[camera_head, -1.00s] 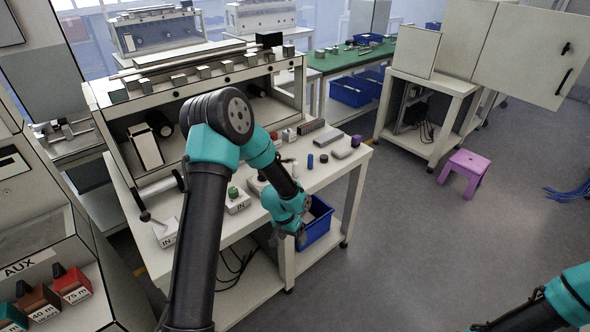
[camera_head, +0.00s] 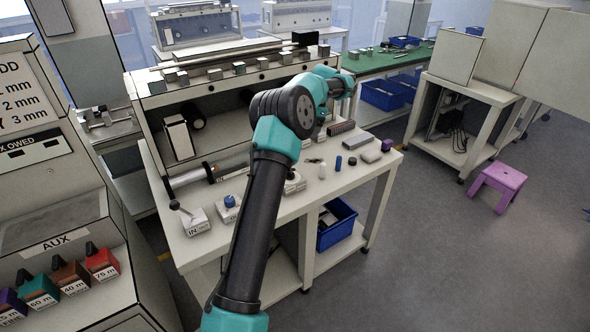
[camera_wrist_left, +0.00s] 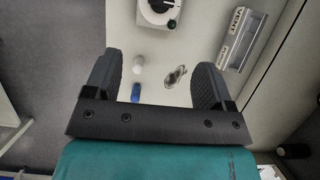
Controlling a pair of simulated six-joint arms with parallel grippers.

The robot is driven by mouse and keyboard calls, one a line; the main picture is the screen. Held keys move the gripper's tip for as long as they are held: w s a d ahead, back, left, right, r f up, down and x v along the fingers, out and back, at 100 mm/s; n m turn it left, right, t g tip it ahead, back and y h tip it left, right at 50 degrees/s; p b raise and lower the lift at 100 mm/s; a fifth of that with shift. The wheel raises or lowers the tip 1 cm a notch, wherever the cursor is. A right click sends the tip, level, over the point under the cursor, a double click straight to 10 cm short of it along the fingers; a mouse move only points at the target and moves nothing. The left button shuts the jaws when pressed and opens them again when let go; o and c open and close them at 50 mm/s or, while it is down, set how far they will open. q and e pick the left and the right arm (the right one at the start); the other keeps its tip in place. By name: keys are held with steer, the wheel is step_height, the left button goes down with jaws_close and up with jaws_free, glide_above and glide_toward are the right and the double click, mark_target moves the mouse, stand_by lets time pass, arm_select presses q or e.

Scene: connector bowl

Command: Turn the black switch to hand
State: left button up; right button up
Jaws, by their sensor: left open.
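My left gripper (camera_wrist_left: 156,68) is open and empty in the left wrist view, above the white bench top. A white unit with a round dial and a black ball-ended handle (camera_wrist_left: 171,23) lies beyond the fingertips, cut by the top edge. I cannot tell whether it is the black switch, and no "hand" mark is readable. In the head view, a small lever with a dark ball (camera_head: 174,204) stands at the bench's left front. My left arm reaches over the bench there, and its fingers are not clear. The right gripper is out of view.
A blue cylinder (camera_head: 338,163) and a white cylinder (camera_head: 322,171) stand on the bench. A blue-knobbed box (camera_head: 230,202) is left of my arm. A shelf unit (camera_head: 160,105) borders the back. A blue bin (camera_head: 337,236) is below; a purple stool (camera_head: 498,185) stands right.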

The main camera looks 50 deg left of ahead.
arm_select(q)
steer(key=shift+a+r, duration=0.1)
steer(key=shift+r, duration=0.1)
steer(key=shift+s+f, duration=0.1)
steer(key=x, duration=1.7)
steer(key=shift+f, duration=0.15)
steer(key=c, duration=0.9)
steer(key=shift+c, duration=0.2)
